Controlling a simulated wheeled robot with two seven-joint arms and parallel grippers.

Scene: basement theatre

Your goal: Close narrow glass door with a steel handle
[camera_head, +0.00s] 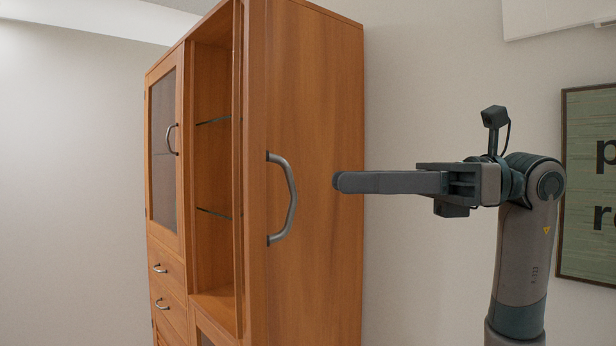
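The narrow door (256,60) of a tall wooden cabinet stands open, seen nearly edge-on, so its glass can hardly be made out. Its curved steel handle (292,200) sticks out to the right, in front of brown wood. My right gripper (340,182) comes in from the right with its fingers pointing left, level with the handle. In the picture its tips are a little right of the handle and apart from it. The fingers overlap from this side, so their gap is hidden. My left gripper is not in view.
The cabinet's open compartment (213,150) shows glass shelves. Left of it is a shut glass door (163,190) with its own handle, above drawers (166,268). A framed green picture (590,230) hangs on the wall at right. Bare wall is at left.

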